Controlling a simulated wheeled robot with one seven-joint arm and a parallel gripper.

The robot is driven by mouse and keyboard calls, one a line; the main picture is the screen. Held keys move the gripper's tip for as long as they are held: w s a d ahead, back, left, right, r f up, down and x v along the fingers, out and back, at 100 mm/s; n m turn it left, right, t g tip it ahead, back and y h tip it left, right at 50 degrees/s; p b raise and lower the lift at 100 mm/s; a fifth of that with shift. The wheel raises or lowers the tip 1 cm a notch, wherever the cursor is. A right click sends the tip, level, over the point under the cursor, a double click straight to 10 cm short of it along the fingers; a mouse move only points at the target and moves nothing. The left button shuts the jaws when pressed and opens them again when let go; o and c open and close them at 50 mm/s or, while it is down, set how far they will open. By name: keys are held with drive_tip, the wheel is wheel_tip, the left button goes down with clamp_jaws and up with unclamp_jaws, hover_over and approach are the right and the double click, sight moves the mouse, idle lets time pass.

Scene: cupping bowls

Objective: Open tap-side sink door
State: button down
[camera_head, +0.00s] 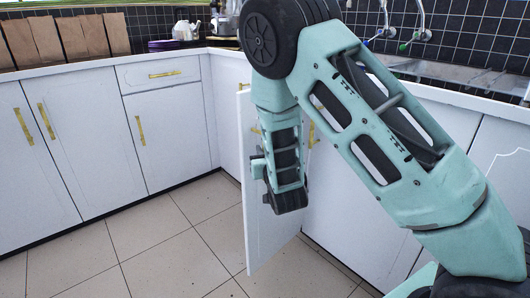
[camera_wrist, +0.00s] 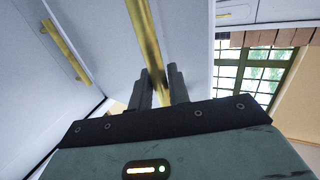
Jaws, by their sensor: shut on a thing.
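A white cabinet door (camera_head: 262,240) below the sink counter stands swung out from the cabinet front in the head view. My arm hides part of it. In the wrist view the fingers of my gripper (camera_wrist: 160,88) are shut around the lower part of a long gold bar handle (camera_wrist: 146,40) on a white door panel (camera_wrist: 188,40). In the head view the fingertips are hidden behind my own wrist. The taps (camera_head: 418,28) and the metal sink (camera_head: 460,75) are at the upper right.
A second gold handle (camera_wrist: 66,50) is on a white front at the left of the wrist view. Closed white cabinets (camera_head: 170,140) line the left. A teapot (camera_head: 186,30) stands on the corner counter. The tiled floor (camera_head: 160,250) is clear left of the door.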

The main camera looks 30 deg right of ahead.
drive_tip(key=c, duration=1.4)
unclamp_jaws()
drive_tip(key=shift+d, duration=0.1)
drive_tip(key=shift+o, duration=0.2)
drive_tip(key=p+v, duration=1)
drive_tip(key=v, duration=0.7)
drive_tip(key=shift+s+p, duration=0.2)
drive_tip(key=shift+p, duration=0.15)
